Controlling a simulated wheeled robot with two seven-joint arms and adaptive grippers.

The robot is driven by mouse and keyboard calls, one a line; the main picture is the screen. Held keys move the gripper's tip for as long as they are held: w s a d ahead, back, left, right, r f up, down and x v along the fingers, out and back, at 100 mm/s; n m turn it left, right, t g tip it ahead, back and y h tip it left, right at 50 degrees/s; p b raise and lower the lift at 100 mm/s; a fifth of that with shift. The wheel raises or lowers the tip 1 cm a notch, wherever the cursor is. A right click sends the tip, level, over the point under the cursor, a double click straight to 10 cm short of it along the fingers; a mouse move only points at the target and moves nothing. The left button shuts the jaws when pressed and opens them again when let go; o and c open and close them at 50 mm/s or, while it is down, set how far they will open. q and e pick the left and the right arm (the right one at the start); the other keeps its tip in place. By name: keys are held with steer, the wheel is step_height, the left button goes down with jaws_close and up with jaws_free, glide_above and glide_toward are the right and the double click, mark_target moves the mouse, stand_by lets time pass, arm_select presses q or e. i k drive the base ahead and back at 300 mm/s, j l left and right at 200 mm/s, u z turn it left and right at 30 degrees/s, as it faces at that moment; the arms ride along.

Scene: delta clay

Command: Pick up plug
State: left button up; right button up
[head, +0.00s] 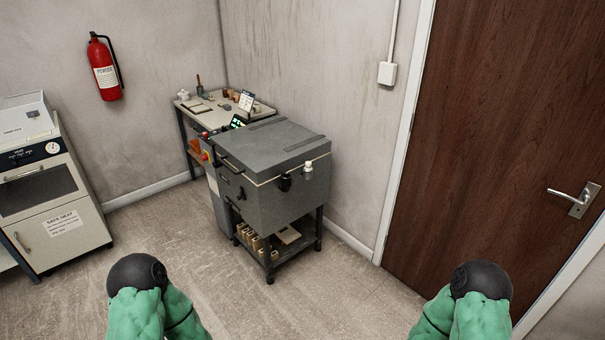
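A grey box-shaped kiln (262,198) with a closed lid stands on a dark stand in the middle of the head view. A small white piece (308,168) sticks out of its right-hand face near the top and may be the plug. Green and black parts of both my arms show at the bottom edge, well short of the kiln. Neither gripper can be made out.
A workbench (262,109) with small tools stands behind the kiln. Several pale blocks (257,243) lie on the stand's lower shelf. An oven (45,185) is at left, a fire extinguisher (104,70) on the wall, a brown door (505,130) at right. The floor (185,240) in front is clear.

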mark_target(308, 168)
steer(key=i+z, duration=0.15)
steer(key=i, duration=0.35)
steer(key=i+j+z, duration=0.15)
steer(key=i, duration=0.4)
steer(key=i+z, duration=0.15)
steer(key=i, duration=0.35)
steer(key=i+j+z, duration=0.2)
steer(key=i, duration=0.3)
